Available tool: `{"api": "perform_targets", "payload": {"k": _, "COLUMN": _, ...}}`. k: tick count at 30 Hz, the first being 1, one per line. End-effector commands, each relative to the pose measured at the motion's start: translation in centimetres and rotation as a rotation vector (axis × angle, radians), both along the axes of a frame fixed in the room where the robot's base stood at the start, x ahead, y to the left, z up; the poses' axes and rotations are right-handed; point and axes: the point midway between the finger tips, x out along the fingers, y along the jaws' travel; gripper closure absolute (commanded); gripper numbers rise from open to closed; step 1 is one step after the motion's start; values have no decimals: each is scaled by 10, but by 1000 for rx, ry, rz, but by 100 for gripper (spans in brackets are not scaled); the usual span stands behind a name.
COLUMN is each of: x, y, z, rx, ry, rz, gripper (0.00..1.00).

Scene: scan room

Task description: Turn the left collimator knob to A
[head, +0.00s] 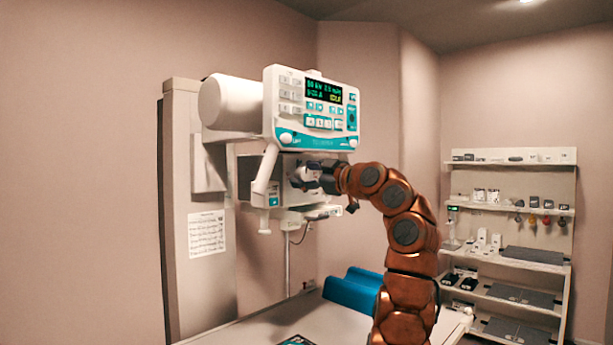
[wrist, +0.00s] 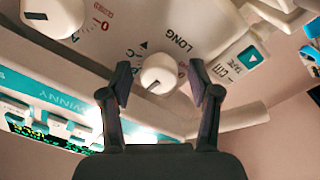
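In the wrist view a small round white knob (wrist: 157,72) sits on the white collimator face (wrist: 215,30). A dark line on the knob points to the lower left of the picture. A small dark mark like an A or triangle is printed above it, with LONG to the upper right. My gripper (wrist: 163,80) is open, one finger on each side of the knob, with gaps showing. A second, larger-looking white knob (wrist: 55,14) is at the upper left. In the head view my gripper (head: 318,180) is at the front of the collimator (head: 272,198), hiding part of it.
The control console (head: 312,108) with a lit display hangs just above the collimator. A white handle (head: 265,170) is left of it. Below is a table (head: 260,332) with a blue cushion (head: 352,291). Shelves (head: 510,207) with small items stand at the right.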

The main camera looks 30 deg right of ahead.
Motion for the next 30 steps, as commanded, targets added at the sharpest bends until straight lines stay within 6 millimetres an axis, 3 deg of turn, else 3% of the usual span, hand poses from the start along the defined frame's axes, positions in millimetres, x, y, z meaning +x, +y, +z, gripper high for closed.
{"api": "perform_targets", "payload": {"k": 8, "x": -1, "y": -1, "z": 0, "rx": 0, "ry": -1, "rz": -1, "gripper": 38}}
{"api": "perform_targets", "payload": {"k": 14, "x": -15, "y": -5, "z": -1, "rx": 2, "ry": -2, "rz": -2, "gripper": 38}}
{"api": "perform_targets", "payload": {"k": 30, "x": -99, "y": -23, "z": -6, "rx": -1, "ry": -1, "rz": -2, "gripper": 38}}
